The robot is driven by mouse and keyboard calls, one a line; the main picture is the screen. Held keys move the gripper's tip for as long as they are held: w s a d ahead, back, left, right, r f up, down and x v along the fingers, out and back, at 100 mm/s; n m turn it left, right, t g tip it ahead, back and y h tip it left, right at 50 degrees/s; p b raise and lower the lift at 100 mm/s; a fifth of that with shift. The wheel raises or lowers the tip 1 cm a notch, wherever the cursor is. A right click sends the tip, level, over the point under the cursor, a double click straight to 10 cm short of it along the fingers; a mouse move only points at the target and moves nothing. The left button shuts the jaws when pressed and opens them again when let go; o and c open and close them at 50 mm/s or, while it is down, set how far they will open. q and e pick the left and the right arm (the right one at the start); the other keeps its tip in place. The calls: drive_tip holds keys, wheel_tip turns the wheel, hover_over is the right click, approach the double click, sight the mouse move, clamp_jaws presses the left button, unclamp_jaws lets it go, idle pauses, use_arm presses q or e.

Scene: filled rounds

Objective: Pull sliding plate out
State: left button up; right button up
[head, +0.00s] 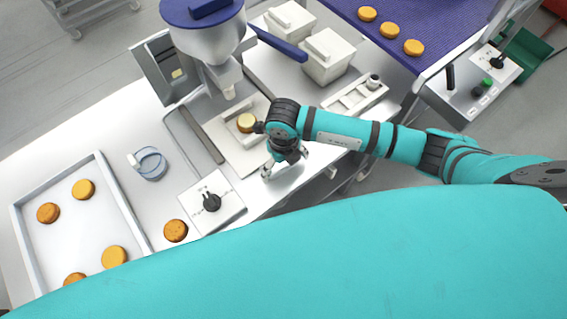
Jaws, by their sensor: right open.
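The sliding plate (222,128) is a pale plate on the table below the nozzle of a blue-and-white filling machine (214,62). My right gripper (284,170) is open and points down at the plate's near right side, close to the table's front edge. My wrist hides part of the plate, and I cannot tell whether the fingers touch it. My left gripper is not in view.
A white tray (127,205) with several rounds stands at the left. A control box (230,208) with a black knob and a loose round (175,230) are near the front edge. White lidded containers (328,65) stand behind. A purple conveyor (385,12) carries rounds at the back right.

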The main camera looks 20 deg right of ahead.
drive_tip(key=shift+f, duration=1.05)
